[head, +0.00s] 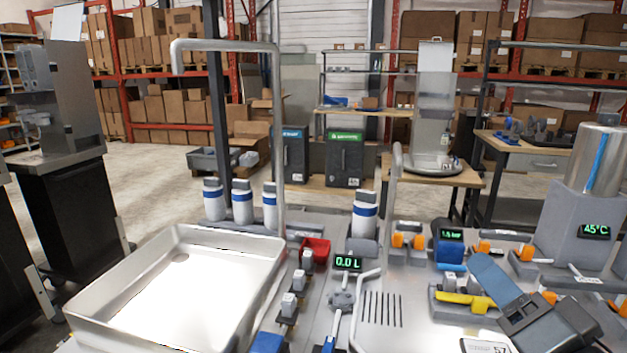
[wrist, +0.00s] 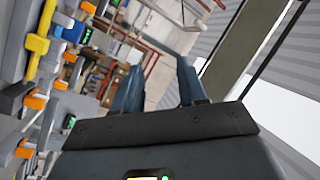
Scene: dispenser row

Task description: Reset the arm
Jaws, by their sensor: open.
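My gripper (head: 487,275) is at the lower right of the head view, over the right part of the dispenser bench (head: 405,335). One blue finger and the dark palm show there; the finger points up and left. In the wrist view, both blue fingers of my gripper (wrist: 160,82) stand apart with nothing between them. The scene in that view is strongly tilted.
A steel tray (head: 95,318) fills the bench's left. A tall curved spout (head: 277,130) rises behind it. White bottles (head: 242,205), a 0.0 L display (head: 347,263), a yellow-handled valve (head: 465,299) and a grey 45°C unit (head: 575,225) stand near. Open floor lies beyond.

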